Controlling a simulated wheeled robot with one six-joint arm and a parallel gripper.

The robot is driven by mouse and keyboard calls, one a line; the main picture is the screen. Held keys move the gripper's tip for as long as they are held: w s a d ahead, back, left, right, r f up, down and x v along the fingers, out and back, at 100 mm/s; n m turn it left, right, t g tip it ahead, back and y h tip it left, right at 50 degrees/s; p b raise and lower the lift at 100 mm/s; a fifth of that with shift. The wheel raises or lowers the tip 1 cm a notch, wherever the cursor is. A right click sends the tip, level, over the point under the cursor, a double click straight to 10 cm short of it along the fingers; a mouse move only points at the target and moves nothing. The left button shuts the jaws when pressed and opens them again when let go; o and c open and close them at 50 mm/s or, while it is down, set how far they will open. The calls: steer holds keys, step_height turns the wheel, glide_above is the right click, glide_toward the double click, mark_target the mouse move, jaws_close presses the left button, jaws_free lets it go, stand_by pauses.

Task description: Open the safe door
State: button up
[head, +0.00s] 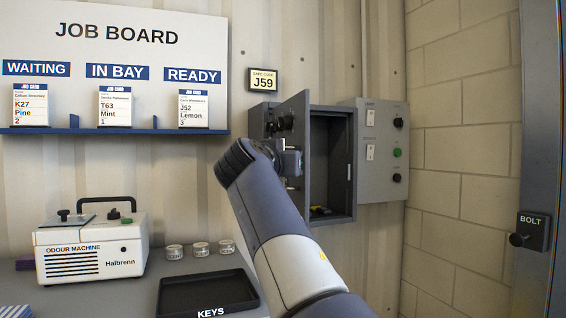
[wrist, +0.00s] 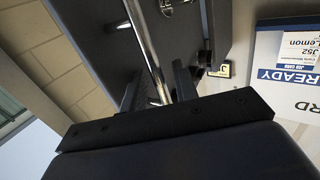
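The safe door (head: 306,160) stands well open, swung out toward me on the left side of the opening. Dark dials (head: 284,122) sit high on the door's face. A silver bar handle (wrist: 143,35) runs down the door in the wrist view. My gripper (wrist: 157,82) has one finger on each side of the bar, with gaps visible between fingers and bar. In the head view my gripper (head: 291,162) is beside the door, partly hidden by my arm.
A grey switch panel (head: 378,180) is right of the safe. A code sign (head: 263,80) reading J59 hangs above. The job board (head: 120,50), odour machine (head: 90,250), small pots (head: 200,249) and KEYS tray (head: 185,293) are left. A bolt (head: 531,231) is far right.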

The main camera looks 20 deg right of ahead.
steer(key=shift+s+r, duration=0.1)
steer(key=v, duration=1)
steer(key=shift+s+a+b, duration=0.2)
steer(key=shift+s+b, duration=0.05)
steer(key=shift+b, duration=0.2)
steer(key=shift+w, duration=0.1)
steer(key=p+x, duration=0.1)
steer(key=x, duration=0.9)
steer(key=shift+w+d, duration=0.25)
steer(key=shift+d, duration=0.05)
